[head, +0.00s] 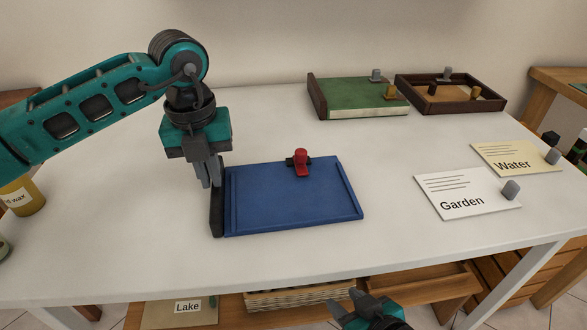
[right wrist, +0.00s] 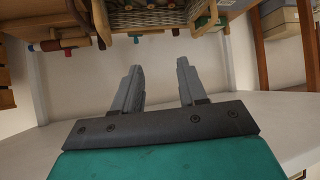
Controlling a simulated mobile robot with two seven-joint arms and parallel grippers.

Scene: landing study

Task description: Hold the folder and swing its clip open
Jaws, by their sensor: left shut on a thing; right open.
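The blue folder (head: 290,198) lies flat on the white table, with a dark spine (head: 217,215) along its left edge. A red clip (head: 301,162) sits at the folder's far edge, on a small dark mount. My left gripper (head: 212,184) points down and is shut on the folder's dark spine at its left side. My right gripper (head: 352,305) is low at the table's front edge, apart from the folder. In the right wrist view its two fingers (right wrist: 158,88) are spread with nothing between them.
A green book-like box (head: 358,97) and a brown tray (head: 450,98) stand at the back right. Cards marked Garden (head: 455,195) and Water (head: 505,160) lie at the right. A jar (head: 22,196) stands far left. Bare table surrounds the folder. Below are a wicker basket (head: 300,296) and shelves.

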